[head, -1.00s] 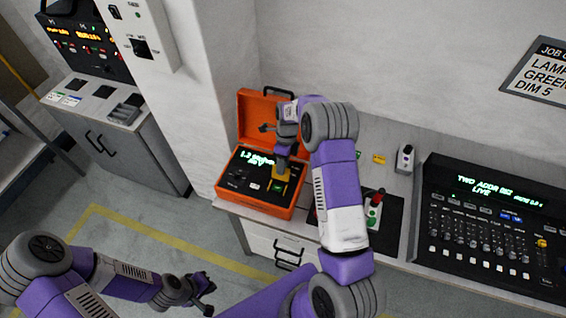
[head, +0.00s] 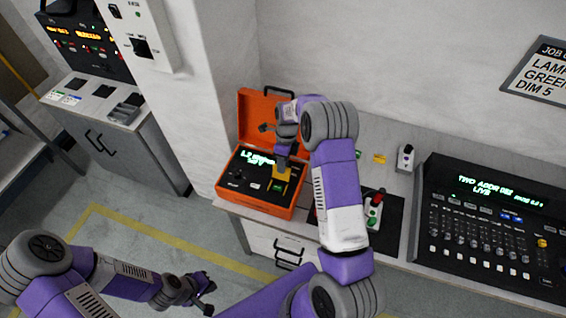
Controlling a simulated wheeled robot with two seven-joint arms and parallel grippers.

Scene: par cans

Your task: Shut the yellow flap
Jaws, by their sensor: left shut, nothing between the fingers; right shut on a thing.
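The yellow flap (head: 281,174) is on the right part of the black panel of an open orange case (head: 262,207). It looks raised, and my gripper partly covers it. My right gripper (head: 282,166) points down into the case and is shut at the flap's upper edge; the fingertips are small and partly hidden by the arm. A small green-lit spot (head: 276,187) shows just below the flap. My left gripper (head: 207,298) is shut and empty, low over the floor, well away from the case.
The case's lid stands open behind the panel. A white pillar (head: 190,100) stands close at left.

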